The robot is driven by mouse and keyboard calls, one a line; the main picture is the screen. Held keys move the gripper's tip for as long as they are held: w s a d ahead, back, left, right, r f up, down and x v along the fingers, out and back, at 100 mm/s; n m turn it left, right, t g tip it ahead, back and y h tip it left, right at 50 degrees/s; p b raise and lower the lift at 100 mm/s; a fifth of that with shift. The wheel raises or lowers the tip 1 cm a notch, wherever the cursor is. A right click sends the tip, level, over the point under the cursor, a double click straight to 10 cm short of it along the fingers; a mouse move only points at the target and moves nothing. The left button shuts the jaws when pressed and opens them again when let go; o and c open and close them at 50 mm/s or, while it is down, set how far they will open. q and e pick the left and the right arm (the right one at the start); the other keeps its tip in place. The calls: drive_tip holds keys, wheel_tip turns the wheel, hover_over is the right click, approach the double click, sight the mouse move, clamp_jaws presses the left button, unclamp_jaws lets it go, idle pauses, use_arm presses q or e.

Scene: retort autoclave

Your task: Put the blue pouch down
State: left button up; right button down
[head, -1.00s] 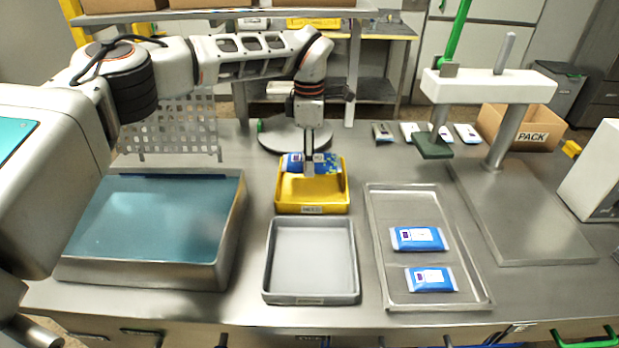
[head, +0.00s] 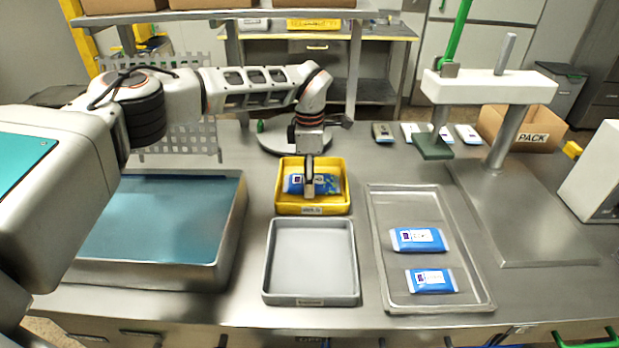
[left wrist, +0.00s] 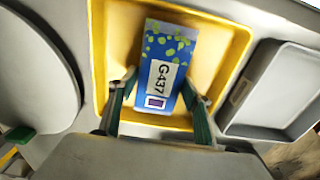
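The blue pouch (head: 326,184), with a white label and green dots, is inside the yellow tray (head: 282,209). My left gripper (head: 309,193) points down into that tray, with its fingers on either side of the pouch. In the left wrist view the pouch (left wrist: 167,65) shows its G437 label, and the fingertips (left wrist: 160,77) sit close against its two long edges. Whether the pouch rests on the tray floor is hard to tell. My right gripper is not in view.
An empty grey tray (head: 311,302) stands in front of the yellow one. A metal tray (head: 400,205) at the right holds two blue pouches (head: 418,240). A teal-topped steel unit (head: 160,225) stands at the left. A press stand (head: 490,88) is at the back right.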

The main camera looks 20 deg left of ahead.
use_arm(q)
drive_tip(key=shift+o, duration=1.3)
drive_tip(key=shift+r, duration=0.1)
wheel_tip(320, 180, up, 12)
